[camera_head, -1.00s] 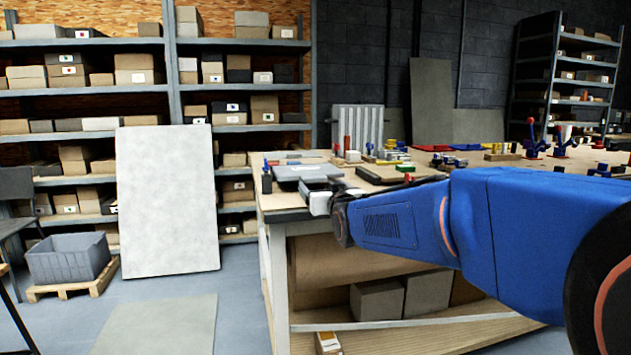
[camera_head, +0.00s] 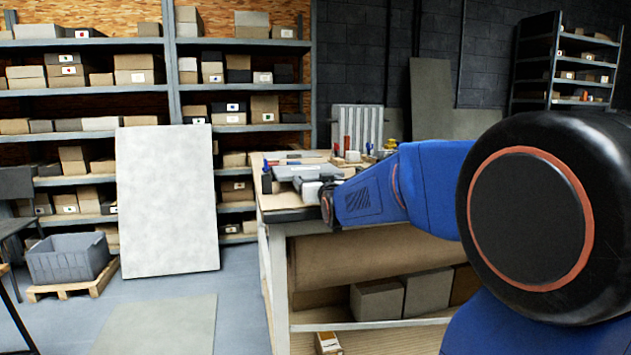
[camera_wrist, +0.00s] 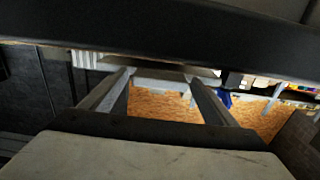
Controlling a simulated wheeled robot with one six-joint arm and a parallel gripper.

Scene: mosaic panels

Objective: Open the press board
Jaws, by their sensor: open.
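The press board, a flat grey panel (camera_head: 297,174), lies at the near left end of the workbench. It looks at least nearly flat, but my arm hides part of it. My gripper (camera_head: 312,187) is at its near right edge. In the wrist view, the two fingers of my gripper (camera_wrist: 160,73) are spread apart. A light grey edge (camera_wrist: 158,82) crosses between the fingertips; whether they touch it I cannot tell. A dark bar spans the top of that view, and I cannot tell what it is.
The wooden workbench (camera_head: 290,217) has small red and blue tools at its back edge. My blue arm hides its right side. A pale slab (camera_head: 168,200) leans against the shelves at left. A grey crate (camera_head: 68,258) stands on a pallet. The floor before the bench is open.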

